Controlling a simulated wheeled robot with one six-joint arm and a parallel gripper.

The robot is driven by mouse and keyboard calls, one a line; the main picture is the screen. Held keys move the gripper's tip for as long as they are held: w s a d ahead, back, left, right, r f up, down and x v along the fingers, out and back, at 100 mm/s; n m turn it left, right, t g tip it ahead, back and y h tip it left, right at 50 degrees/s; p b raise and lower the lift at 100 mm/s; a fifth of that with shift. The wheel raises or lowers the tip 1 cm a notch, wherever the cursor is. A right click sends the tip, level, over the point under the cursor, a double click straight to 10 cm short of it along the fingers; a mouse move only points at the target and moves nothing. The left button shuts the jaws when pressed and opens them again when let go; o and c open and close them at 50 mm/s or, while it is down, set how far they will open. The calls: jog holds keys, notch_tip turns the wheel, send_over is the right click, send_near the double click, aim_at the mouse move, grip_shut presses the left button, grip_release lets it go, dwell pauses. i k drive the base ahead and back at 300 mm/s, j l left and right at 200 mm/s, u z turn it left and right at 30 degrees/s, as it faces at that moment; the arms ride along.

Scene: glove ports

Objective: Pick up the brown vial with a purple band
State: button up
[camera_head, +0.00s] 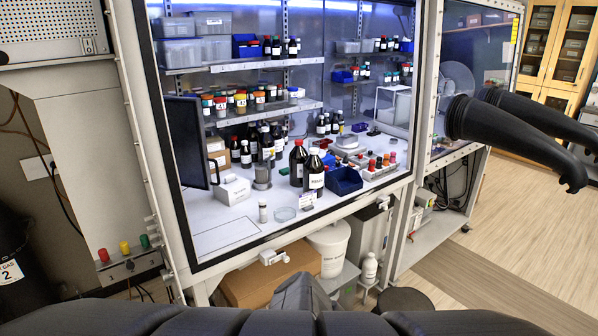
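I cannot pick out a brown vial with a purple band for certain; any such band is too small to tell here. A small pale vial (263,212) stands upright near the front of the glovebox floor, beside a clear round dish (285,214). Several brown bottles with white labels stand further in, including a large one (314,173) next to a blue bin (344,181). A row of small vials with red and dark caps (379,162) stands to the right of the bin.
The glovebox's front frame (300,224) borders the work floor. Black gloves (525,127) stick out at the right. A monitor (186,143) stands at the left inside. A cardboard box (268,275) and white bucket (329,248) are below. Wooden floor at right is open.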

aim_at(263, 203)
jog(key=i+l, duration=0.1)
jog(key=k+l, duration=0.1)
jog(key=k+j+z, duration=0.1)
jog(key=k, duration=0.25)
jog(key=i+j+z, duration=0.1)
jog(key=i, duration=0.5)
jog(key=i+j+z, duration=0.1)
jog(key=i, duration=0.45)
jog(key=i+j+z, duration=0.1)
jog(key=i+j, duration=0.15)
jog(key=i, duration=0.35)
